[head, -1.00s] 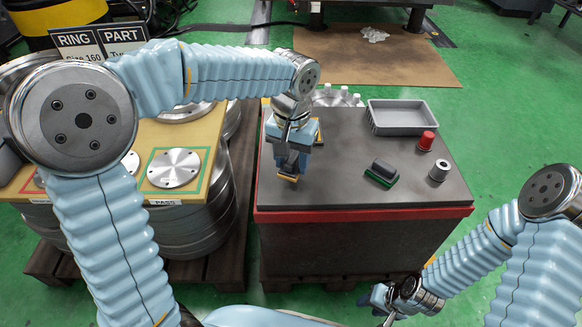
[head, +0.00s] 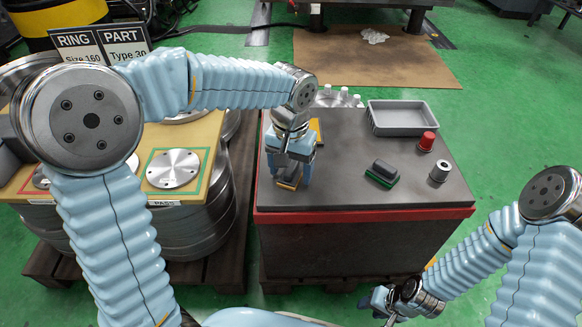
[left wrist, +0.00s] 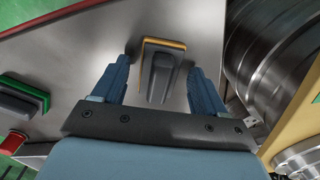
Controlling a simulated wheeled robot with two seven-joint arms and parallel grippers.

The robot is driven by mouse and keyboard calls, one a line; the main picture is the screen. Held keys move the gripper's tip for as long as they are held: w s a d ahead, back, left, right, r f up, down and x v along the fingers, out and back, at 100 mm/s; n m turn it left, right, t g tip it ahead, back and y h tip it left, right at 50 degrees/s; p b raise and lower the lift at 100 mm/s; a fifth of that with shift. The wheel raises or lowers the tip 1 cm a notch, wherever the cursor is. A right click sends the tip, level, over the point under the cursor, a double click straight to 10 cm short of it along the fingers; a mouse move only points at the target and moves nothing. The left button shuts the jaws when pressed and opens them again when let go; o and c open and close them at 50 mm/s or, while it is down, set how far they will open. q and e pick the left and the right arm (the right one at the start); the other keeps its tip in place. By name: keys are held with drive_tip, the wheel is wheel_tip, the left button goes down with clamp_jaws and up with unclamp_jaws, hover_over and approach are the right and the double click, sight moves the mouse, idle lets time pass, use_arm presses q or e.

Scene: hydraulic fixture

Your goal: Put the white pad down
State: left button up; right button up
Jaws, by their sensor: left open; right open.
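A small block-shaped pad (head: 287,184) with a dark grey handle and a yellow-orange edge stands on the dark table top (head: 335,190), near its front left. It also shows in the left wrist view (left wrist: 165,75). No pad looks clearly white. My left gripper (head: 290,178) points down over this pad and is open, with one finger on each side; the left wrist view shows a gap on both sides of the handle. My right gripper (head: 380,303) is open, low in front of the table and away from the pads.
A green-edged dark pad (head: 382,172), a red cap (head: 426,141), a metal cylinder (head: 439,171) and a grey tray (head: 402,117) stand to the right. A yellow piece (head: 316,130) lies behind my left gripper. The table's front middle is clear.

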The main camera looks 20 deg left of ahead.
sight(291, 168)
use_arm(q)
wheel_tip(291, 168, up, 12)
drive_tip(key=p, duration=0.2)
use_arm(e)
drive_tip(key=shift+s+a+r, duration=0.1)
drive_tip(key=shift+a+r, duration=0.1)
drive_tip(key=shift+r, duration=0.35)
drive_tip(key=shift+s+a+r, duration=0.1)
drive_tip(key=shift+a+r, duration=0.05)
drive_tip(key=shift+r, duration=0.4)
use_arm(q)
drive_tip(key=shift+s, duration=0.1)
